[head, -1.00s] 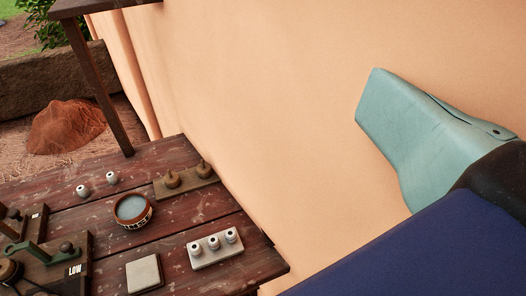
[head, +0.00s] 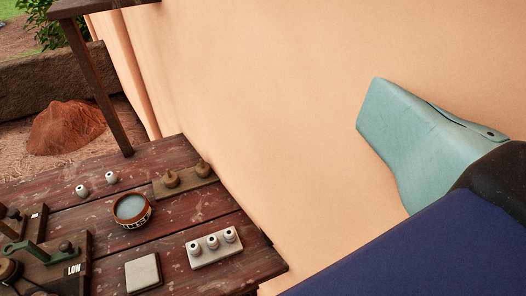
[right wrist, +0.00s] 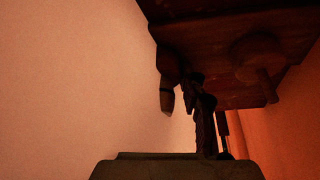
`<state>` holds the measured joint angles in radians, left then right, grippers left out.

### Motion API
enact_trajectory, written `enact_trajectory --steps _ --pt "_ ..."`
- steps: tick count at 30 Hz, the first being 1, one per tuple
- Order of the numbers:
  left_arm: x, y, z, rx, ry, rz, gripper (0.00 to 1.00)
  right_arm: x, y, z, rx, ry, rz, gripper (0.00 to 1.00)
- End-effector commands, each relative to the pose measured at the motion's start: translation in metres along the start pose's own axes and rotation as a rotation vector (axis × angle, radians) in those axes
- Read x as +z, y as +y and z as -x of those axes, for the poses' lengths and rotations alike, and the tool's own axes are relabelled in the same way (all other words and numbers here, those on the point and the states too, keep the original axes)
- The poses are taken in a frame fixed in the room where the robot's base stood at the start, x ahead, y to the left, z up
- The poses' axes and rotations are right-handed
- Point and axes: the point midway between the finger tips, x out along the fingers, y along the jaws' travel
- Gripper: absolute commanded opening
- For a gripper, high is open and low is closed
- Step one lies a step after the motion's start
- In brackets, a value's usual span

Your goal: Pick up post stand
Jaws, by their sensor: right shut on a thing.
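A dark wooden piece (right wrist: 235,50) with a round knob and a peg fills the upper right of the right wrist view. It looks like the post stand, but the dim light hides its full shape. My right gripper (right wrist: 180,90) is shut on it, with dark fingers at its near edge. The exact contact is in shadow. The right gripper and this piece do not show in the head view, where only my arm is at the right. My left gripper is in neither view.
The wooden table (head: 190,210) holds a board with two brown knobs (head: 200,181), a pale block with white pots (head: 195,262), a round bowl (head: 132,209), a square tile (head: 143,272), two small white pots and a board marked LOW (head: 85,245). A tan wall (head: 270,90) rises beside it.

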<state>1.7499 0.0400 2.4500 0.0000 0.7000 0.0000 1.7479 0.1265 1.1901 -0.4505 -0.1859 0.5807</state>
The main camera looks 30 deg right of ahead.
Motion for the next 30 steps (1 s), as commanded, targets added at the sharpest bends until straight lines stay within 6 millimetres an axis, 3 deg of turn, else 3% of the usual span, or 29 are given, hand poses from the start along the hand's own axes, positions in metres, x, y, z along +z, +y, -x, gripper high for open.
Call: enact_trajectory --steps 8,21,30 --pt "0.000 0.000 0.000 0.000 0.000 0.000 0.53 -0.005 0.000 0.008 -0.001 0.003 -0.001 0.19" --pt "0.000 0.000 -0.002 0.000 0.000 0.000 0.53 -0.034 0.000 0.079 -0.001 0.003 -0.001 0.19" --pt "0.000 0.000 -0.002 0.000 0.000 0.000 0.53 -0.039 0.000 0.093 0.000 0.001 0.000 0.19"
